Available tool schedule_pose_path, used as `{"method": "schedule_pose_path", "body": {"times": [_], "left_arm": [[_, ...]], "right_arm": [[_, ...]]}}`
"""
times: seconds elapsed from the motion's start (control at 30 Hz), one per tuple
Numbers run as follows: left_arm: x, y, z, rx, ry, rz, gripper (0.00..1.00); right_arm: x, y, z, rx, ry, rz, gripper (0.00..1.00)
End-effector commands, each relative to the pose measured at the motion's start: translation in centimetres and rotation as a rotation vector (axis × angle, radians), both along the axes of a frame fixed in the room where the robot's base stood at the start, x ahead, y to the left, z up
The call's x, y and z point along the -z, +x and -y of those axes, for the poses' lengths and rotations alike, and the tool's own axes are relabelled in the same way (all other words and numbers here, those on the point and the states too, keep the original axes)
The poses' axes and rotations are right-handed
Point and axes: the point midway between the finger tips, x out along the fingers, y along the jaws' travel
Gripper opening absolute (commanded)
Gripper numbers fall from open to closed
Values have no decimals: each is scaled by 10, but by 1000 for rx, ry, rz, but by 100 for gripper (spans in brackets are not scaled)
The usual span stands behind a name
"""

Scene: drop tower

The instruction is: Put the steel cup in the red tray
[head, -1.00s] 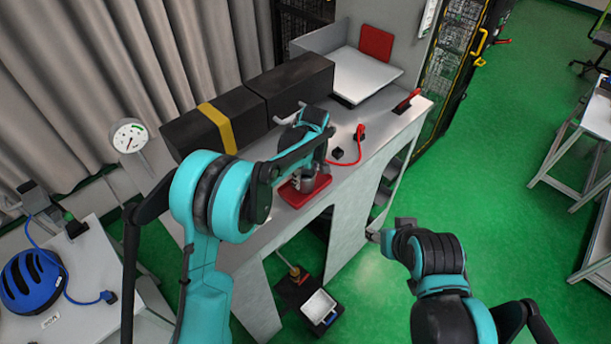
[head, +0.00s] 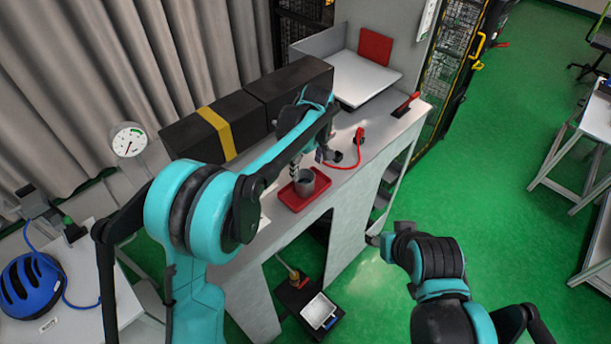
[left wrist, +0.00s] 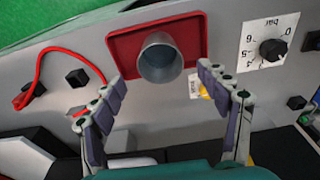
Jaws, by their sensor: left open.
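The steel cup (head: 306,184) stands upright in the red tray (head: 292,203) on the grey bench. In the left wrist view the cup (left wrist: 160,62) is inside the rim of the tray (left wrist: 195,28), with its open mouth facing the camera. My left gripper (head: 312,163) is open and empty, just behind and above the cup in the head view. In the left wrist view its two fingers are spread on either side below the cup, apart from it. My right gripper (head: 376,238) is low in front of the bench, small and partly hidden by its own arm; its jaws are unclear.
A pressure dial knob (left wrist: 273,50) is beside the tray. A red cable (head: 357,150) and small black blocks (left wrist: 77,78) lie on the other side. Long black boxes (head: 215,125) with a yellow band line the back of the bench. Open green floor is to the right.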

Motion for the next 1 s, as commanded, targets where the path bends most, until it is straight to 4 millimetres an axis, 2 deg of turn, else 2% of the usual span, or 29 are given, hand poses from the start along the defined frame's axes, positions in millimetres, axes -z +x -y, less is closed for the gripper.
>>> {"method": "schedule_pose_path", "body": {"times": [0.1, 0.2, 0.47, 0.57, 0.67, 0.77, 0.9, 1.0], "left_arm": [[-23, -2, 2, 1, 0, 0, 75], [-36, -3, 3, 1, 0, 0, 75], [-46, -5, 4, 1, -1, 1, 75], [-52, -9, -3, 17, -5, 11, 75], [-67, -23, -21, 68, -15, 37, 75], [-85, -48, -47, 149, -24, 82, 75], [-103, -90, -83, 280, -25, 160, 75], [-108, -122, -107, 370, -11, 219, 75]], "right_arm": [[0, 0, 0, 0, 0, 0, 51], [0, 0, 0, 0, 0, 0, 51], [0, 0, 0, 0, 0, 0, 51], [0, 0, 0, 0, 0, 0, 51], [0, 0, 0, 0, 0, 0, 51], [0, 0, 0, 0, 0, 0, 51], [0, 0, 0, 0, 0, 0, 51], [0, 0, 0, 0, 0, 0, 51]]}}
